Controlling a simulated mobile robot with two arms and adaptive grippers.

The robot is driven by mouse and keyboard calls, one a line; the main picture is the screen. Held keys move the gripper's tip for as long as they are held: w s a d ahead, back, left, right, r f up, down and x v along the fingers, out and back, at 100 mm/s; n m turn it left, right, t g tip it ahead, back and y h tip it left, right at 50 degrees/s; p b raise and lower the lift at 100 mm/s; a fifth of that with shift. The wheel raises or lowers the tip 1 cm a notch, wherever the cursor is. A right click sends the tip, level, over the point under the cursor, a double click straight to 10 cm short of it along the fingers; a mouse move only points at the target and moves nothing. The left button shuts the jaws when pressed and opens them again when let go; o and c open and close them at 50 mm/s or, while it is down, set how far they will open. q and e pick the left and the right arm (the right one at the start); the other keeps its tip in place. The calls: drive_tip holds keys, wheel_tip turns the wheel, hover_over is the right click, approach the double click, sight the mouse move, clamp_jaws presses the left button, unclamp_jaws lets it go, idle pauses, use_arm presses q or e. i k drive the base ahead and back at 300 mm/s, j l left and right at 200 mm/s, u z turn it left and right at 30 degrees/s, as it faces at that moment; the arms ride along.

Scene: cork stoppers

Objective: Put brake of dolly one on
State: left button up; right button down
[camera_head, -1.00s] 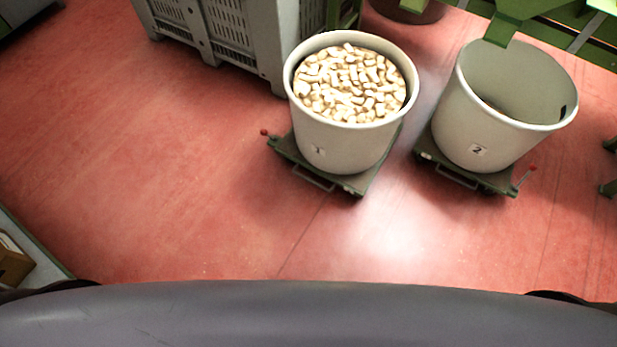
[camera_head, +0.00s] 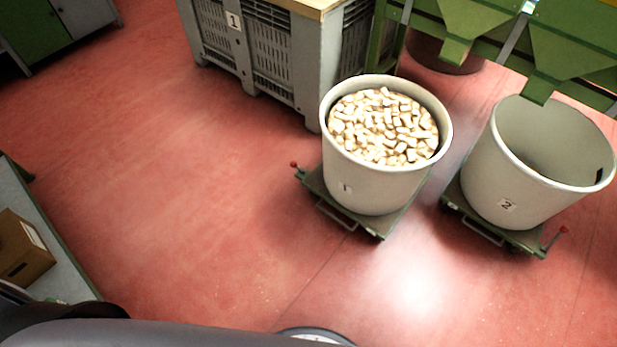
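Dolly one (camera_head: 378,226) is a low green platform with a metal handle at its front edge. It stands on the red floor under a white bin (camera_head: 372,183) labelled 1, which is full of cork stoppers (camera_head: 385,126). A lever with a red knob (camera_head: 294,165), likely the brake, sticks up at the dolly's left corner. Neither of my grippers is in view.
A second bin (camera_head: 515,196) labelled 2, empty as far as visible, stands on dolly two (camera_head: 490,232) at the right. A grey crate (camera_head: 285,60) and green hoppers (camera_head: 565,50) stand behind. A cardboard box (camera_head: 22,245) lies at left. Open floor lies in front.

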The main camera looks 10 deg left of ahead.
sight(293, 164)
drive_tip(key=i, duration=0.2)
drive_tip(key=i+j+z, duration=0.1)
drive_tip(key=j, duration=0.4)
drive_tip(key=i+j+z, duration=0.15)
drive_tip(key=j, duration=0.35)
drive_tip(key=j+z, duration=0.1)
drive_tip(key=j, duration=0.4)
